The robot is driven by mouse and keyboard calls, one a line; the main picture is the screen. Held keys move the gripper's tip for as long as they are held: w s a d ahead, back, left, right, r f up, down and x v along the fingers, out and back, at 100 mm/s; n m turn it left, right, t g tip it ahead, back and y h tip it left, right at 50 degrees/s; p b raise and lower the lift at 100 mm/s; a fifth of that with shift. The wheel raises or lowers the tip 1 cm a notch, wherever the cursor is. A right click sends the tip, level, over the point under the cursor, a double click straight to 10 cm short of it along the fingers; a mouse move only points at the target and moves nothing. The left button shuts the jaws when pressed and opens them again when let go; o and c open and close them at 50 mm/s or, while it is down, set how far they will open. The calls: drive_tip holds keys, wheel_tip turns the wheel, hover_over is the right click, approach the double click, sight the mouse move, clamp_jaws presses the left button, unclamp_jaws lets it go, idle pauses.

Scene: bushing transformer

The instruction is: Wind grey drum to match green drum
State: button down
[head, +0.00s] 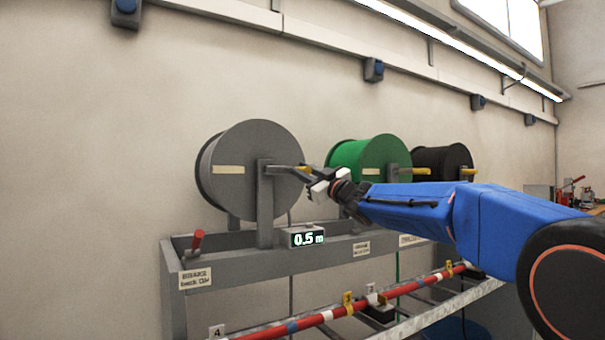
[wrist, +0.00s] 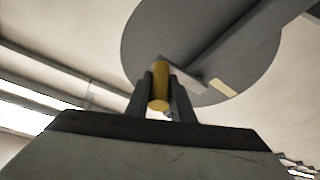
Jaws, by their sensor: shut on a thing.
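The grey drum (head: 235,185) stands on the rack at the left in the head view, with a pale strip on its face. Its crank arm points right from the hub. My gripper (head: 312,176) is at the crank's end, shut on the yellow crank handle (wrist: 160,88), which shows between the two fingers in the wrist view. The grey drum's face (wrist: 195,40) fills the upper wrist view. The green drum (head: 362,155) stands behind to the right, partly hidden by my arm, with its own yellow-handled crank. A counter (head: 306,238) below the grey drum reads 0.5 m.
A black drum (head: 442,160) stands farther right. A red-handled brake lever (head: 197,241) rises at the rack's left end above a brake label (head: 195,277). A red pole (head: 390,293) runs along the lower shelf. The wall behind is bare below the rail.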

drive_tip(key=c, duration=1.6)
unclamp_jaws()
drive_tip(key=shift+d, duration=0.1)
drive_tip(key=shift+o, duration=0.2)
drive_tip(key=v, duration=1.7)
drive_tip(key=shift+d+f, duration=0.15)
